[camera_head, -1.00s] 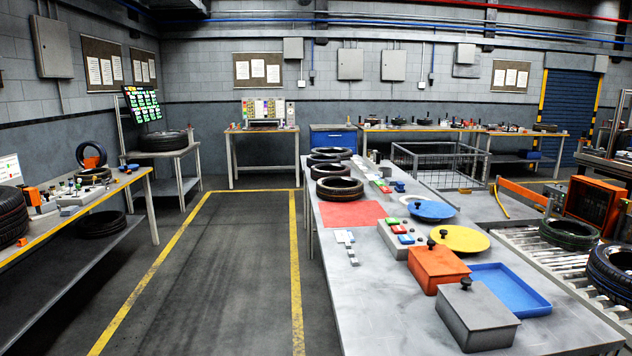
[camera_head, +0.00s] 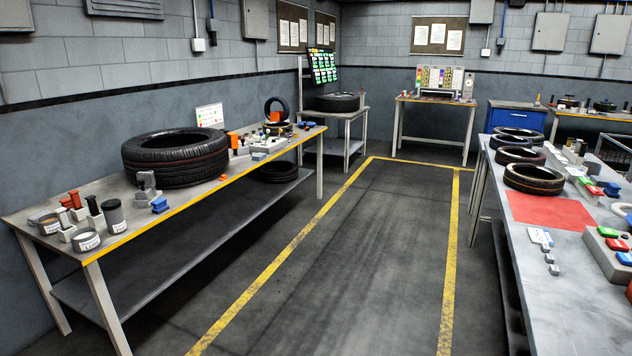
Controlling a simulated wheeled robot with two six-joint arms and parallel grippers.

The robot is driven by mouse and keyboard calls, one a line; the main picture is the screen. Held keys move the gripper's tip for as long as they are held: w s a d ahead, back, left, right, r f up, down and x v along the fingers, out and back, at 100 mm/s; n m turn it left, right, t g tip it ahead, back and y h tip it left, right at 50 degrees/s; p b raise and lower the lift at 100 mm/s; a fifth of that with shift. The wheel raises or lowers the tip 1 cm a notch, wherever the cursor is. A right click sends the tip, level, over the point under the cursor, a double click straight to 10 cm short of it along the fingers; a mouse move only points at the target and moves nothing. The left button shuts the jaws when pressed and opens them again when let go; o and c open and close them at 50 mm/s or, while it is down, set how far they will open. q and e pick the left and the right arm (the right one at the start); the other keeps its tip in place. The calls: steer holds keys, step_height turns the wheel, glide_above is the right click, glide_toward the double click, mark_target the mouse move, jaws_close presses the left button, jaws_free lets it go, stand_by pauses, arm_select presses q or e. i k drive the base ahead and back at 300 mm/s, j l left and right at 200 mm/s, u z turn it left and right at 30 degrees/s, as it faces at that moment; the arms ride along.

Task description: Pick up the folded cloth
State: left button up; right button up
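I cannot make out a folded cloth with certainty. A small blue item (camera_head: 160,205) lies near the front edge of the left workbench (camera_head: 110,240), too small to tell whether it is cloth. Another small blue item (camera_head: 612,189) sits on the right table (camera_head: 530,270), also unclear. A flat red sheet (camera_head: 550,208) lies spread on that table. Neither of my grippers is in view.
A large tyre (camera_head: 175,158) and containers (camera_head: 113,215) stand on the left workbench. Several tyres (camera_head: 533,178) lie on the right table. The floor lane (camera_head: 345,260) between them, edged in yellow, is clear. A back table (camera_head: 436,103) stands beyond it.

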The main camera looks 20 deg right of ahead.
mark_target(599, 180)
steer(key=i+z, duration=0.3)
steer(key=i, duration=0.25)
steer(key=i+z, duration=0.25)
steer(key=i, duration=0.25)
steer(key=i+j+z, duration=0.3)
steer(key=i, duration=0.25)
steer(key=i+j+z, duration=0.25)
steer(key=i, duration=0.25)
steer(key=i+l, duration=0.1)
steer(key=i, duration=0.55)
steer(key=i+l, duration=0.15)
steer(key=i, duration=0.5)
steer(key=i+l, duration=0.1)
steer(key=i, duration=0.55)
